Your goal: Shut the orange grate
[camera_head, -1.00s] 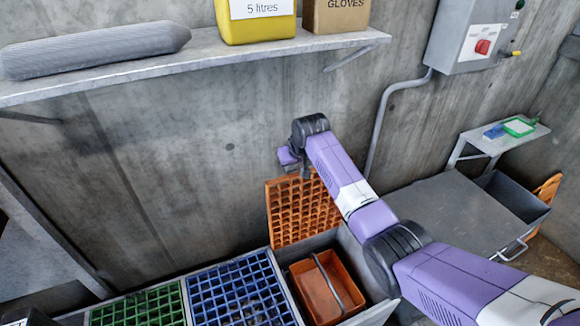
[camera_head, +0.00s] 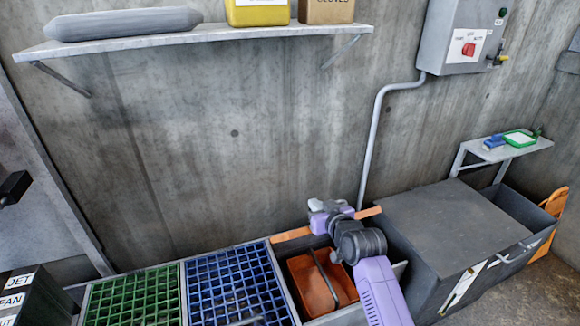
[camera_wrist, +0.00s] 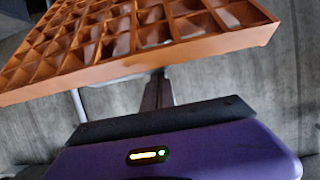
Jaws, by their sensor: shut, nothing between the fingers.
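The orange grate (camera_head: 292,234) shows nearly edge-on in the head view, as a thin slanted bar above the right-hand compartment. It is tilted, neither upright nor flat. In the wrist view the grate (camera_wrist: 130,40) fills the top, with its open cells and near edge showing. My gripper (camera_head: 320,207) is at the grate's edge, hiding its middle in the head view. In the wrist view the shut, empty fingers (camera_wrist: 158,90) reach up to the grate's lower edge; I cannot tell whether they touch it. The compartment below holds an orange bin (camera_head: 312,285) with a grey handle.
A blue grate (camera_head: 238,285) and a green grate (camera_head: 135,297) lie flat to the left. A grey compactor box (camera_head: 450,220) stands right of the compartment. A shelf (camera_head: 200,38) and a control box (camera_head: 466,38) are on the wall. The wall's middle is clear.

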